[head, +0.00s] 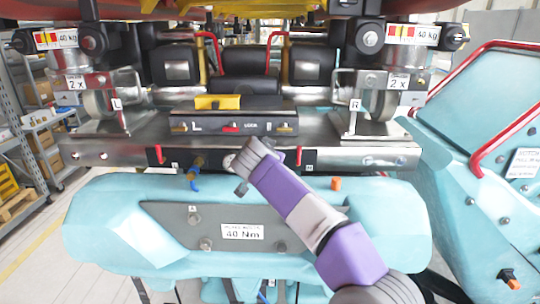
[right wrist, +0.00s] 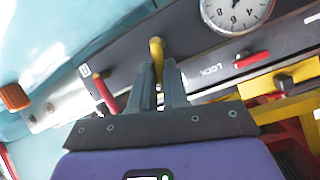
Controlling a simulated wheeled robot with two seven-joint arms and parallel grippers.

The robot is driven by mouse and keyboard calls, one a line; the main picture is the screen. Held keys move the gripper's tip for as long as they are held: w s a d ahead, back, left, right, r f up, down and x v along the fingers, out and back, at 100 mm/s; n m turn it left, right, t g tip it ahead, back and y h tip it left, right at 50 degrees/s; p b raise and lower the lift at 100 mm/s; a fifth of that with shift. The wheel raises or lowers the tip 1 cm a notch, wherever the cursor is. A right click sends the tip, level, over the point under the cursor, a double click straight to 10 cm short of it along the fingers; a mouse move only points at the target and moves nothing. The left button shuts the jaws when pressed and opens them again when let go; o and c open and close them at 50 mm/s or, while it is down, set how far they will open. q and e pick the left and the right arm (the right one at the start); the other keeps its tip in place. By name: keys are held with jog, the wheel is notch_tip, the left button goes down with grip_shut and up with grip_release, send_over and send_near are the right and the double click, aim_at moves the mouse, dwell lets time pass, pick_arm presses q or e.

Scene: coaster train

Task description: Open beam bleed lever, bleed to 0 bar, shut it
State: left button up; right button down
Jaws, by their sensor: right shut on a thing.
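A short yellow lever (right wrist: 156,48), which looks like the beam bleed lever, stands between my right fingertips in the right wrist view. My right gripper (right wrist: 158,78) is shut on it. In the head view my right gripper (head: 240,184) is at the front of the steel beam, left of the right red handle, and the lever is hidden there. A round white gauge (right wrist: 237,10) is partly cut off at the top of the right wrist view, and its needle cannot be read. Whether the lever is open or closed cannot be told. My left gripper is not in view.
Red handles stand on the beam at left (head: 158,154) and right (head: 298,156); the right one also shows beside my fingers (right wrist: 107,95). A brass valve (head: 196,162) with a blue end is left of my gripper. A dark lock panel (head: 232,122) sits above.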

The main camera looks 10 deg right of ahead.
jog(key=shift+w+a+r+n+h, duration=0.15)
jog(key=shift+a+n+h, duration=0.4)
jog(key=shift+n+h, duration=0.35)
jog(key=c, duration=1.1)
grip_release()
jog(key=shift+s+a, duration=0.3)
jog(key=shift+s, duration=0.1)
jog(key=b+v, duration=0.1)
jog(key=v, duration=0.5)
jog(key=shift+s+a+r, duration=0.1)
jog(key=shift+s+r, duration=0.1)
